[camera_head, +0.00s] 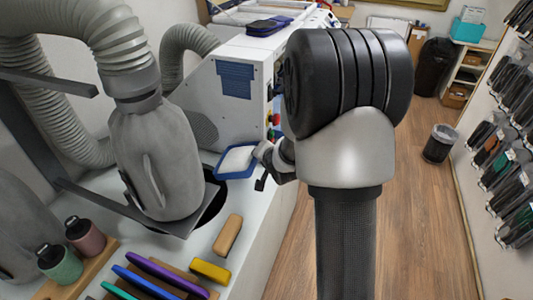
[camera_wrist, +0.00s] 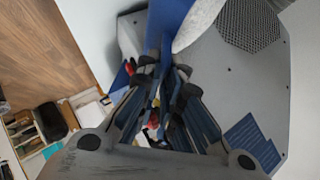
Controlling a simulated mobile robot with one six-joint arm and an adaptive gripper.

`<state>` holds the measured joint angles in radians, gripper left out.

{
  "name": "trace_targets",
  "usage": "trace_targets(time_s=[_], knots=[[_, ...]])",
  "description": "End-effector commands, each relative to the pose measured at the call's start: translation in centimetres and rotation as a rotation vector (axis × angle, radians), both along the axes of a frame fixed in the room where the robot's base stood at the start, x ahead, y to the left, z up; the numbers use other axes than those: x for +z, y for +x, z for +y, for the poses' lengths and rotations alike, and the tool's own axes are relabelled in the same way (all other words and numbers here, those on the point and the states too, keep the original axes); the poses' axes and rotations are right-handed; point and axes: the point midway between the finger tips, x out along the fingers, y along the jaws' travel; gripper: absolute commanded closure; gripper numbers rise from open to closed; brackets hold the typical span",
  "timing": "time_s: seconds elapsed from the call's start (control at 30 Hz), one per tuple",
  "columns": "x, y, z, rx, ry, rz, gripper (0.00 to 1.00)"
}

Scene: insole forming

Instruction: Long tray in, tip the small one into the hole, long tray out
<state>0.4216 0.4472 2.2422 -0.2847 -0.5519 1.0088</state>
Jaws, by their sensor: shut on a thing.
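A small blue tray (camera_head: 218,177) with white contents (camera_head: 237,160) is held up beside the white machine. My gripper (camera_head: 262,156) is shut on its right end. In the wrist view my gripper's fingers (camera_wrist: 160,95) close on the blue tray (camera_wrist: 160,22), and part of its white contents (camera_wrist: 198,22) shows. A dark round hole (camera_head: 213,205) in the white bench lies below and left of the tray, partly covered by the grey hooded device and its plate. I cannot make out a long tray for certain; dark blue pieces (camera_head: 268,26) lie on the machine's top.
The grey bag-like device (camera_head: 157,160) with its hose stands close left of the hole. A wooden block (camera_head: 227,234), a yellow block (camera_head: 211,271) and coloured strips lie at the bench's front. The white machine (camera_head: 222,100) stands behind.

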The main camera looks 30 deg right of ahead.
Motion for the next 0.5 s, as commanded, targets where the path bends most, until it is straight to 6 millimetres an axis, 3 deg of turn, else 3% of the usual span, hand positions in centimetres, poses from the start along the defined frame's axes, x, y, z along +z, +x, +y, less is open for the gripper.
trace_targets(time_s=[0.2, 0.5], knots=[[1.7, 1.2, 0.9, 0.001, -0.054, 0.052, 1.00], [2.4, 1.9, 1.4, 0.000, -0.089, 0.091, 1.00]])
